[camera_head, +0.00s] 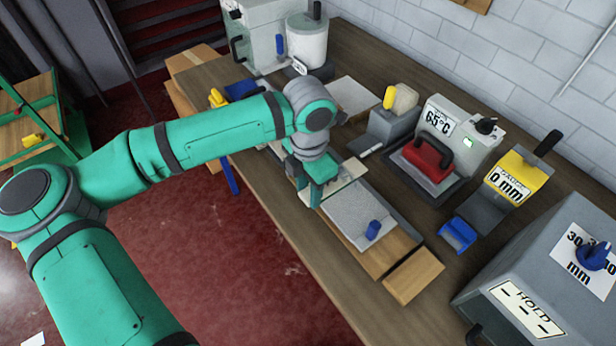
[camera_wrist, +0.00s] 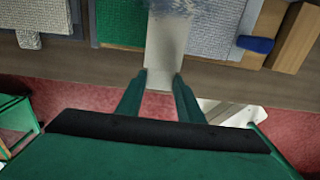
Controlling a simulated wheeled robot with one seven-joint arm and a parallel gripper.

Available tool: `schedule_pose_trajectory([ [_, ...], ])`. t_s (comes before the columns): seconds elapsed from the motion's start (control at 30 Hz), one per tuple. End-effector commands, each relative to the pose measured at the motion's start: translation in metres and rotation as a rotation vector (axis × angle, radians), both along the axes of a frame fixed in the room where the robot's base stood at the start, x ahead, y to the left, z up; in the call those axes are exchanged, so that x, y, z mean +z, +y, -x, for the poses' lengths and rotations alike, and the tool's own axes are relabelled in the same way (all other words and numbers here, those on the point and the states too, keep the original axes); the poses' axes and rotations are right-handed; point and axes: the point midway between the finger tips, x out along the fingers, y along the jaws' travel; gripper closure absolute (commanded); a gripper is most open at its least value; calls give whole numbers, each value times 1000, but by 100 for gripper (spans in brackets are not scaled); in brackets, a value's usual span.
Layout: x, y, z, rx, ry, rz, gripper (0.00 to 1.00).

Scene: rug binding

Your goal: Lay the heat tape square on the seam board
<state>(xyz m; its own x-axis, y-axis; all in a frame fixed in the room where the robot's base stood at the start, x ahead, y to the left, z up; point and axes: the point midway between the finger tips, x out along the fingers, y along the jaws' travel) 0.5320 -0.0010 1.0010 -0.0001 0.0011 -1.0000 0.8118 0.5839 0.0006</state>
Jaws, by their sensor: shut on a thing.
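My gripper (camera_head: 316,192) is over the near edge of the bench, at the left end of the seam board (camera_head: 392,258). In the wrist view my gripper (camera_wrist: 160,82) is shut on the near end of a pale flat strip, which looks like the heat tape (camera_wrist: 165,48). In the head view the tape (camera_head: 350,169) is partly hidden by my gripper. I cannot tell whether it touches the board.
A grey rug piece (camera_head: 352,212) with a blue block (camera_head: 373,230) lies on the board, and a wooden block (camera_head: 413,275) is at its right end.

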Motion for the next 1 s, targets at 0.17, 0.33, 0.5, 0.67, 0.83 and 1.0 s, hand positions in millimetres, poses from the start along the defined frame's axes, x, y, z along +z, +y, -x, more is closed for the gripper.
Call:
schedule_pose_trajectory([
  [0.17,-14,1,1,3,3,1,88],
  [0.33,-30,3,0,6,2,1,88],
  [0.5,-44,3,0,7,1,2,88],
  [0.67,-52,2,0,5,2,1,88],
  [0.83,-55,2,0,4,1,1,88],
  [1.0,-55,1,0,3,1,1,88],
])
